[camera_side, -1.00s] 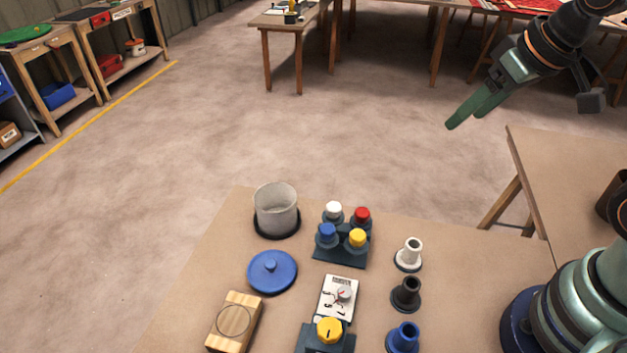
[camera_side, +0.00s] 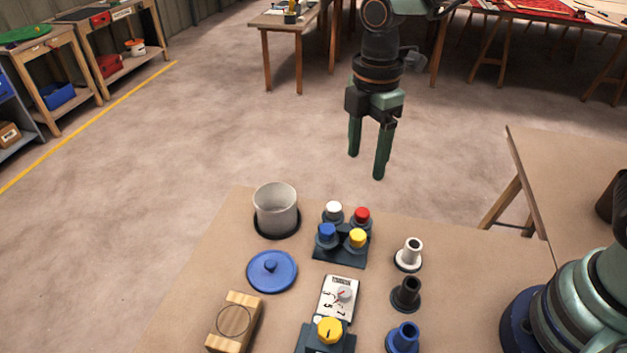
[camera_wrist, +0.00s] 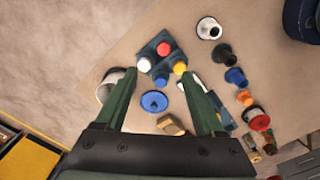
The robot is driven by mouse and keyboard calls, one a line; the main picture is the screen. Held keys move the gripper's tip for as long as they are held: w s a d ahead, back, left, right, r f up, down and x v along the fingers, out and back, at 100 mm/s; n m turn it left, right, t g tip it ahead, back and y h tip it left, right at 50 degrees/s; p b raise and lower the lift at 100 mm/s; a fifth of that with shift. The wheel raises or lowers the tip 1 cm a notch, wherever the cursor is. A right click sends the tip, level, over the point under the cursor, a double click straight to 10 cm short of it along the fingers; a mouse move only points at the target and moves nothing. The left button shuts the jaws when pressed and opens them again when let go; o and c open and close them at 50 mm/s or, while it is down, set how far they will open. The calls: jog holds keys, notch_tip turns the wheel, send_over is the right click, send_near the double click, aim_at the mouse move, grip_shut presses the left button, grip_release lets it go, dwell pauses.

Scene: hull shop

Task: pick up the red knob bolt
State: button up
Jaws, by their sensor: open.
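The red knob bolt (camera_side: 362,214) stands upright at the back right of a dark holder (camera_side: 341,256) that also holds white, blue and yellow knob bolts. In the wrist view the red knob (camera_wrist: 163,48) shows at the top of the holder, beyond and between my fingers. My gripper (camera_side: 367,167) points downward, open and empty, high above the area by the table's far edge. In the wrist view my gripper (camera_wrist: 165,85) has its two green fingers spread wide apart. Nothing hides the red knob.
A grey cup (camera_side: 276,210) and a blue lid (camera_side: 272,271) lie left of the holder. White (camera_side: 409,256), black (camera_side: 406,294) and blue (camera_side: 403,338) flanged sockets stand to its right. A dial card (camera_side: 338,297), a yellow-knobbed box (camera_side: 330,331) and a wooden block (camera_side: 235,322) are nearer.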

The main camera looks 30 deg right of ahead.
send_over(363, 211)
jog(key=f, duration=0.6)
jog(key=shift+w+a+f, duration=0.2)
jog(key=shift+w+f, duration=0.1)
jog(key=shift+f, duration=0.05)
jog(key=shift+s+d+f, duration=0.1)
jog(key=shift+s+f, duration=0.1)
jog(key=shift+f, duration=1.15)
jog(key=shift+s+d+f, duration=0.1)
jog(key=shift+s+f, duration=0.05)
jog(key=shift+f, duration=1.15)
grip_shut()
